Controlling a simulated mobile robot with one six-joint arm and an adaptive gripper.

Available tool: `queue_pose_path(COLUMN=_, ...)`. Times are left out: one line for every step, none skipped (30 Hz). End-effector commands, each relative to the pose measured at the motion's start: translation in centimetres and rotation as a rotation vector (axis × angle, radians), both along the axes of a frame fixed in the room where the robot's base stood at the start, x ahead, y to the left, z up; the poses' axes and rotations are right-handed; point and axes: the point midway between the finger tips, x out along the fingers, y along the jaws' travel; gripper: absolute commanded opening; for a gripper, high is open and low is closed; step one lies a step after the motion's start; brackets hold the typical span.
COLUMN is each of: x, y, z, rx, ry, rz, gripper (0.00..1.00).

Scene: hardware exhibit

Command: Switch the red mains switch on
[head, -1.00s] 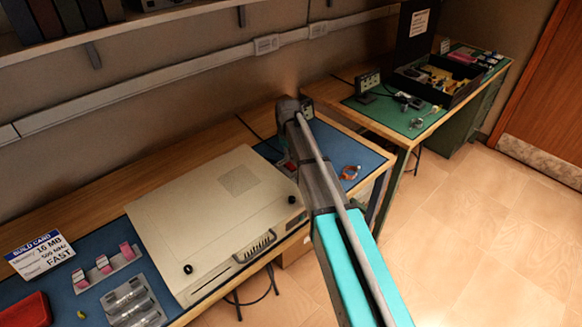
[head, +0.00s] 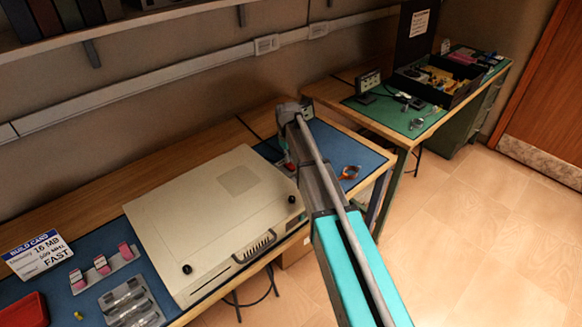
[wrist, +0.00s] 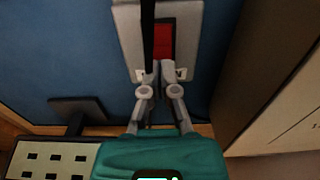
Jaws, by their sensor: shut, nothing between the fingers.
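In the wrist view the red mains switch (wrist: 164,40) is a red rocker set in a pale grey housing (wrist: 128,30), which lies on the blue mat. My gripper (wrist: 160,72) is over the near end of the housing, its fingertips close together just short of the red rocker, with nothing between them. I cannot tell whether the fingertips touch it. A dark vertical strip crosses the housing and hides the rocker's left side. I cannot make out the rocker's tilt. In the head view my arm hides most of the switch area beside the beige computer case (head: 210,225).
The beige case stands close to the switch, on the right in the wrist view (wrist: 285,110). A dark flat piece and a pale panel with dark squares (wrist: 55,160) lie at lower left there. An orange cable loop (head: 349,172) lies on the blue mat (head: 340,140).

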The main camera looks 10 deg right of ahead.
Motion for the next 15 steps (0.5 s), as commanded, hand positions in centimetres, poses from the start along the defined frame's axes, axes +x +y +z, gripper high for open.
queue_pose_path(x=0.00, y=0.00, z=-0.11, rx=0.000, ry=0.000, rz=0.000, gripper=0.00)
queue_pose_path(x=0.00, y=0.00, z=-0.15, rx=0.000, ry=0.000, rz=0.000, gripper=0.00)
queue_pose_path(x=0.00, y=0.00, z=-0.19, rx=0.000, ry=0.000, rz=0.000, gripper=0.00)
queue_pose_path(x=0.00, y=0.00, z=-0.22, rx=0.000, ry=0.000, rz=0.000, gripper=0.00)
queue_pose_path(x=0.00, y=0.00, z=-0.25, rx=0.000, ry=0.000, rz=0.000, gripper=0.00)
queue_pose_path(x=0.00, y=0.00, z=-0.29, rx=0.000, ry=0.000, rz=0.000, gripper=0.00)
queue_pose_path(x=0.00, y=0.00, z=-0.32, rx=0.000, ry=0.000, rz=0.000, gripper=0.00)
queue_pose_path(x=0.00, y=0.00, z=-0.36, rx=0.000, ry=0.000, rz=0.000, gripper=0.00)
queue_pose_path(x=0.00, y=0.00, z=-0.40, rx=0.000, ry=0.000, rz=0.000, gripper=0.00)
queue_pose_path(x=0.00, y=0.00, z=-0.43, rx=0.000, ry=0.000, rz=0.000, gripper=0.00)
queue_pose_path(x=0.00, y=0.00, z=-0.46, rx=0.000, ry=0.000, rz=0.000, gripper=0.00)
queue_pose_path(x=0.00, y=0.00, z=-0.50, rx=0.000, ry=0.000, rz=0.000, gripper=0.00)
queue_pose_path(x=0.00, y=0.00, z=-0.53, rx=0.000, ry=0.000, rz=0.000, gripper=0.00)
queue_pose_path(x=0.00, y=0.00, z=-0.57, rx=0.000, ry=0.000, rz=0.000, gripper=0.00)
queue_pose_path(x=0.00, y=0.00, z=-0.61, rx=0.000, ry=0.000, rz=0.000, gripper=0.00)
